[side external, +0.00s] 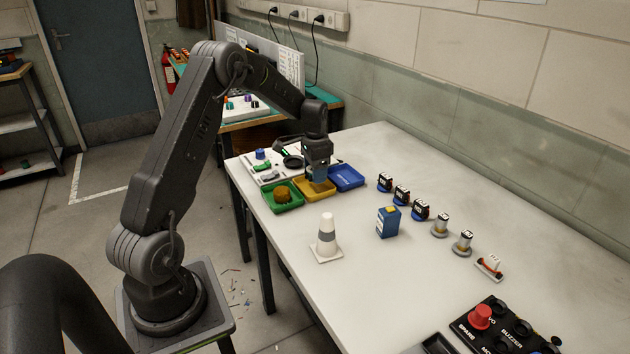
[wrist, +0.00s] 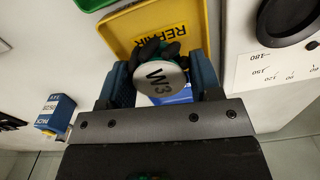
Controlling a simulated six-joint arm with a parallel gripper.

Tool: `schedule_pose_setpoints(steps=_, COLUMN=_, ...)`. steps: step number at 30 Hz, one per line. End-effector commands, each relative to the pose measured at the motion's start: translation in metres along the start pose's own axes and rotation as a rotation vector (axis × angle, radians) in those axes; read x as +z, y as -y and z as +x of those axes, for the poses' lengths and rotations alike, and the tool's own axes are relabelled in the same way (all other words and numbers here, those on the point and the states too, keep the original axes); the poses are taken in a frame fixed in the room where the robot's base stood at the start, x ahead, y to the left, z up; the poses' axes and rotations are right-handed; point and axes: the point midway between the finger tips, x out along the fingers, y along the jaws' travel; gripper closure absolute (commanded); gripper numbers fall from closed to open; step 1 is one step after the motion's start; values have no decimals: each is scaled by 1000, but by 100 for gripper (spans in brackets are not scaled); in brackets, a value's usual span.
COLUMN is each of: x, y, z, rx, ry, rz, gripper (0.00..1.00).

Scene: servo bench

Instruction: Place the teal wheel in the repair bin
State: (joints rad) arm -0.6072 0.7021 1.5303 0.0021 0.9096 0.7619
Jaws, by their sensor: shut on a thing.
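My gripper (wrist: 163,76) is shut on a wheel (wrist: 161,80) with a white face marked W3 and dark parts around its edge. A small teal-green patch shows at its right side; most of its rim is hidden. The repair bin (wrist: 120,24) is a yellow tray with a REPAIR label, and the held wheel overlaps its near part in the wrist view. In the side view, my gripper (side external: 319,169) is low over the yellow repair bin (side external: 301,187). The wheel cannot be made out there, and its exact height above the bin floor cannot be told.
A green bin (side external: 289,208) holding a brownish thing and a blue bin (side external: 350,177) flank the repair bin. A white cone (side external: 326,238) and a blue box (side external: 388,222) stand nearby. Several small parts line the table's right side.

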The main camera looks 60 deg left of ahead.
Motion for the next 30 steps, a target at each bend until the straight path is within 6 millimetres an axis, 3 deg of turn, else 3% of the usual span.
schedule_pose_setpoints(steps=6, x=1, y=0, z=31, rx=3, ry=2, rz=0, gripper=65)
schedule_pose_setpoints(steps=18, x=1, y=0, z=37, rx=2, ry=1, rz=1, gripper=65)
schedule_pose_setpoints(steps=19, x=1, y=0, z=38, rx=2, ry=1, rz=1, gripper=41)
schedule_pose_setpoints(steps=22, x=1, y=0, z=37, rx=1, ry=1, rz=1, gripper=31)
schedule_pose_setpoints(steps=30, x=1, y=0, z=35, rx=1, ry=0, rz=1, gripper=31)
